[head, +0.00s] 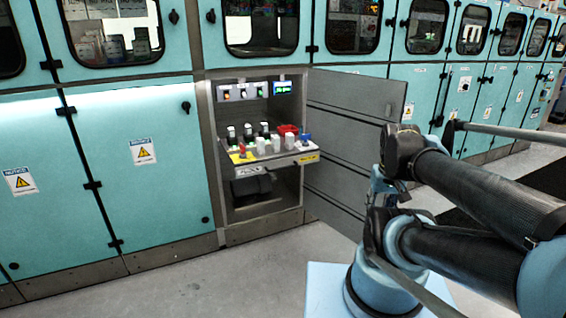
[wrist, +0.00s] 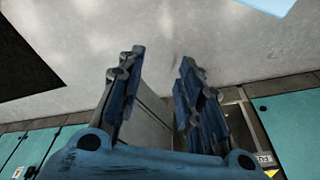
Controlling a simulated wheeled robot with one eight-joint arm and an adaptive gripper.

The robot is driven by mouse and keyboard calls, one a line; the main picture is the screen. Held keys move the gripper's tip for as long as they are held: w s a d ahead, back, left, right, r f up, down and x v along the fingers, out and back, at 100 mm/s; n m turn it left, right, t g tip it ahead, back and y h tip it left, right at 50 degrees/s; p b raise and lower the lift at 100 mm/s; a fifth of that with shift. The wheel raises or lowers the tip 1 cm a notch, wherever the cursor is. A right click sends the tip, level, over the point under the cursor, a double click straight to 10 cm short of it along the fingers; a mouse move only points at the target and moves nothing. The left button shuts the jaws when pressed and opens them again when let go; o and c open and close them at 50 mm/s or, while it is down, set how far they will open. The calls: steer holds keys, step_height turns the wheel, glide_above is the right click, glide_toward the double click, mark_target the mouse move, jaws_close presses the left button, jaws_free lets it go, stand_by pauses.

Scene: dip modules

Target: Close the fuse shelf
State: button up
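The fuse shelf (head: 273,158) is pulled out of an open cabinet bay in the head view. It carries several dark and white fuses and red parts, and has a labelled front edge. A small part of its labelled front appears at the lower right corner of the wrist view (wrist: 263,159). My gripper (wrist: 158,72) is open and empty in the wrist view, its two blue fingers apart. The shelf lies off to the right of the fingers there, and they do not touch it. I cannot make out the fingers in the head view.
The bay's grey door (head: 345,130) stands open to the right of the shelf, between it and my arm. A grey panel also shows between the fingers in the wrist view (wrist: 152,112). Teal cabinets (head: 140,165) line the wall. The floor (head: 240,275) in front is clear.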

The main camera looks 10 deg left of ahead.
steer(key=shift+w+f, duration=0.2)
steer(key=shift+w, duration=0.2)
